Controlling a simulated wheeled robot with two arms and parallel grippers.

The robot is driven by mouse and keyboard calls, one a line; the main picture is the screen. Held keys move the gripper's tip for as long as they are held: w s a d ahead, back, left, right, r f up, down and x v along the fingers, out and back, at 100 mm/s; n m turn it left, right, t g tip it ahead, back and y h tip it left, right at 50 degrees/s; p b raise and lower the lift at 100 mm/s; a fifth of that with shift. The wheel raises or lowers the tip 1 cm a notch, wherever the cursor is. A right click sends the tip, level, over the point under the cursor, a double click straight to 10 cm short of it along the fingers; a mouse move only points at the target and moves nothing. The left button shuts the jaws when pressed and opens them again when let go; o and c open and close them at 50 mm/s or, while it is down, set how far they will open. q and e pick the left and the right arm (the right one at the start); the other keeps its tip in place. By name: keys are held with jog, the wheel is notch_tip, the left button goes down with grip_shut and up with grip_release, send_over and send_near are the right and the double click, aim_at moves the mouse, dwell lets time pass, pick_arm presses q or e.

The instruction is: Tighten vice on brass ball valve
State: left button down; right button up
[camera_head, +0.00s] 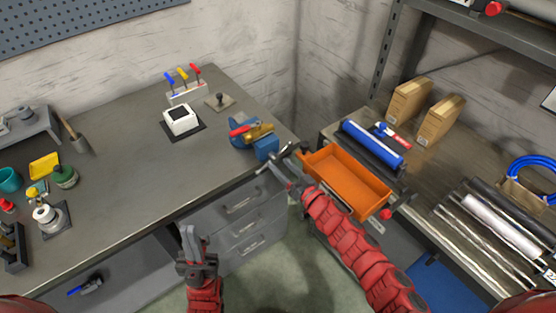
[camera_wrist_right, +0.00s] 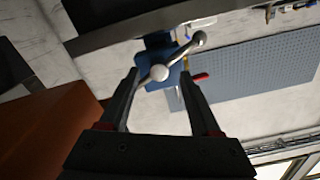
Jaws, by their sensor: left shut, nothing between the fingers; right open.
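The blue vice (camera_head: 266,149) stands at the right front corner of the left workbench; it also shows in the right wrist view (camera_wrist_right: 155,45). The brass ball valve (camera_head: 261,131) with its red lever sits at the vice's jaws. The vice's metal handle bar (camera_wrist_right: 182,58), with ball ends, lies just beyond and between my right gripper's fingertips in the right wrist view. My right gripper (camera_head: 276,167) is open at the handle; I cannot tell whether it touches it. My left gripper (camera_head: 190,240) is shut and empty, low in front of the bench, away from the vice.
Grey drawers (camera_head: 240,205) sit below. The bench's middle (camera_head: 120,165) is clear.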

aim_at(273, 157)
jog(key=shift+x, duration=1.25)
jog(key=shift+d, duration=0.1)
grip_shut()
jog(key=shift+f, duration=0.1)
dwell(0.4)
